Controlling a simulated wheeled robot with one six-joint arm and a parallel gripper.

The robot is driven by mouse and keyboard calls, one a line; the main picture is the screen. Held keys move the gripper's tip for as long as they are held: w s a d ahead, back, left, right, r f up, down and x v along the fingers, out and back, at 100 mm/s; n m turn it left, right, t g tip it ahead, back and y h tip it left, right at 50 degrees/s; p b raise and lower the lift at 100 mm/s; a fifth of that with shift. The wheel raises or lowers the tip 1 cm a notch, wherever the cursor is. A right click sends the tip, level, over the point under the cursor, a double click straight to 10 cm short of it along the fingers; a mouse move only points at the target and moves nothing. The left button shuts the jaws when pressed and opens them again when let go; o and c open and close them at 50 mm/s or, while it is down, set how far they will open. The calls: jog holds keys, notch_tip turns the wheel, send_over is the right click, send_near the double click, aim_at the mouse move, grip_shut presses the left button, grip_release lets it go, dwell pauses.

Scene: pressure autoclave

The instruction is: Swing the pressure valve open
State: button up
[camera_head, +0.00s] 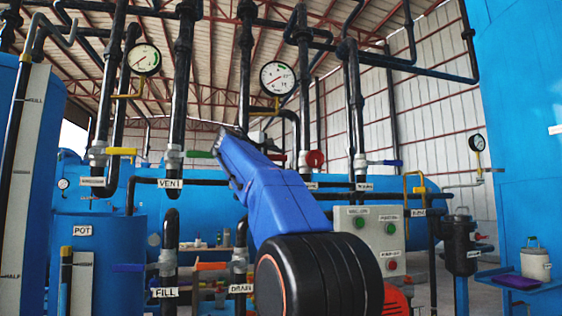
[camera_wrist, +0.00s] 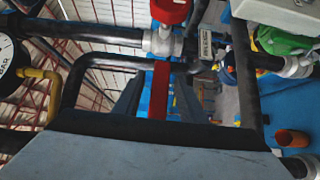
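In the wrist view a pale valve body (camera_wrist: 162,42) carries a red handle (camera_wrist: 172,10) at the top edge. A red bar (camera_wrist: 160,90) lies below that body, in front of my gripper; I cannot tell whether it joins the valve. My gripper (camera_head: 224,143) is left of the valve in the head view. Its fingertips are not clear.
The VENT pipe (camera_head: 171,160) stands left of my gripper. A gauge (camera_head: 277,78) hangs above the valve. A control box (camera_head: 371,240) with green and red buttons stands at lower right. More pipes crowd around my arm, leaving little free room.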

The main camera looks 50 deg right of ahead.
jog(key=shift+x, duration=1.55)
grip_shut()
